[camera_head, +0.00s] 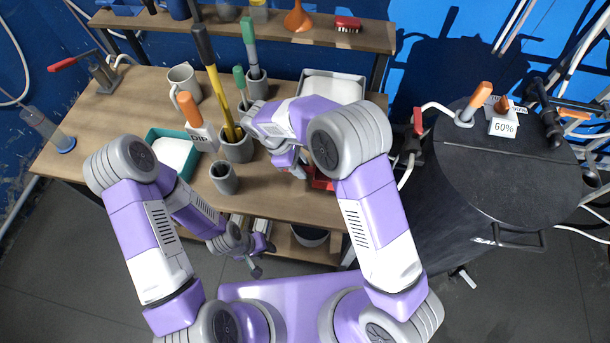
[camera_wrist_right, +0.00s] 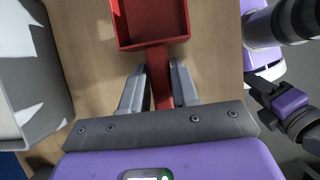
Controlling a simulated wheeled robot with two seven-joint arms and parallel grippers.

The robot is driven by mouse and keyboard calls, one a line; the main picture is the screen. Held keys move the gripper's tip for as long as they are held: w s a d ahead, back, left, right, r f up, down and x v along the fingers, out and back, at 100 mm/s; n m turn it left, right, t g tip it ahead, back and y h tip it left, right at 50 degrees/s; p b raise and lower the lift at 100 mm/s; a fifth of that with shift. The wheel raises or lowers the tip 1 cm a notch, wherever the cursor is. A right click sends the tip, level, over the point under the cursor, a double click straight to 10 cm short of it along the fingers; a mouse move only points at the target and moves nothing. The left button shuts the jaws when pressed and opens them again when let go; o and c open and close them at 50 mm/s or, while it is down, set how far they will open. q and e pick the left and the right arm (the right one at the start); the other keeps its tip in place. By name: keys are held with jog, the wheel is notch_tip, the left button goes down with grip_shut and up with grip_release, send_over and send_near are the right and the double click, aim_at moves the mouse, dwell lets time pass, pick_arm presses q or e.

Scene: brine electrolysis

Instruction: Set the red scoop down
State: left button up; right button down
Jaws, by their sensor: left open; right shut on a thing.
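The red scoop (camera_wrist_right: 150,22) shows in the right wrist view, with its square pan beyond my fingertips. My right gripper (camera_wrist_right: 158,72) is shut on its handle. The pan is over the wooden table; I cannot tell whether it touches the wood. In the head view, only part of the red scoop (camera_head: 322,181) shows, near the table's front edge, and my right arm hides the rest. My right gripper (camera_head: 298,170) is beside it. My left gripper (camera_head: 256,262) is open and empty, low in front of the table.
A white tray (camera_head: 362,80) stands behind my right arm. Grey cups (camera_head: 224,178), a teal tray (camera_head: 152,137) and a "DIP" label block (camera_head: 203,136) stand to the left. A black drum (camera_head: 500,190) stands at the right. Some wood around the scoop is bare.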

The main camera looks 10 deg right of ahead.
notch_tip(320, 180, down, 4)
jog(key=shift+f+b, duration=0.15)
jog(key=shift+b, duration=0.25)
jog(key=c, duration=0.8)
grip_release()
jog(key=shift+c, duration=0.2)
jog(key=p+v, duration=0.2)
jog(key=v, duration=1)
